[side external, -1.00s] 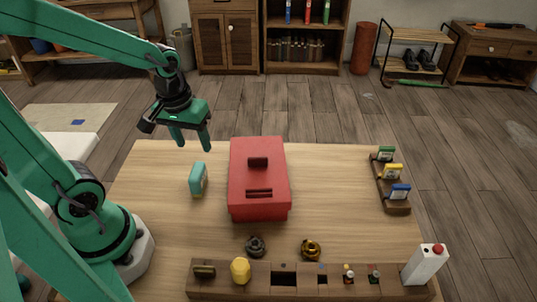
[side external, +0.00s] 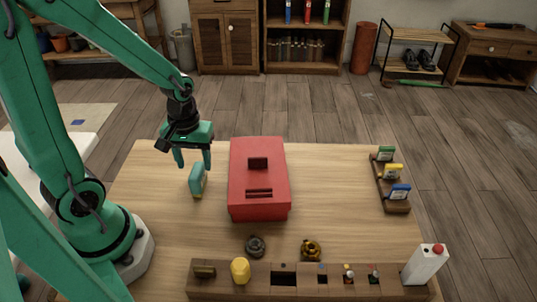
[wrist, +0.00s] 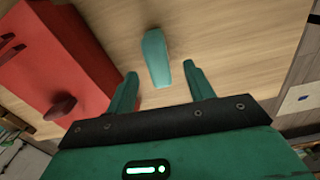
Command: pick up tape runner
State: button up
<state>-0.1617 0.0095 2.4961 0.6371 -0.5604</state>
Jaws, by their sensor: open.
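The tape runner appears to be the small teal piece (side external: 198,181) with a pale yellowish lower edge, standing upright on the table left of the red box. It also shows in the wrist view (wrist: 156,58), beyond the fingertips and between their lines. My gripper (side external: 194,166) is open and empty. Its fingers point down, and in the side view the right fingertip overlaps the top of the teal piece. In the wrist view my gripper (wrist: 160,69) has a finger on each side, with a visible gap to the piece. I see no contact.
A red lidded box (side external: 258,190) stands close to the right of the teal piece. A wooden organizer (side external: 223,284) runs along the front edge, with two small round items behind it. A small rack (side external: 391,190) stands at the right. The table left of the teal piece is clear.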

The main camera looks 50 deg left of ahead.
aim_at(196, 170)
jog(key=shift+f, duration=0.25)
jog(key=shift+d+f, duration=0.15)
jog(key=shift+f, duration=2.35)
jog(key=c, duration=1.1)
jog(key=shift+r, duration=0.2)
jog(key=shift+r, duration=1.8)
jog(key=s+d+r, duration=0.1)
jog(key=d+r, duration=0.1)
jog(key=d, duration=0.1)
jog(key=s+d+r, duration=0.2)
jog(key=d, duration=0.2)
jog(key=s+d+r, duration=0.1)
jog(key=d+r, duration=0.2)
jog(key=shift+s+d, duration=0.25)
jog(key=shift+d, duration=0.15)
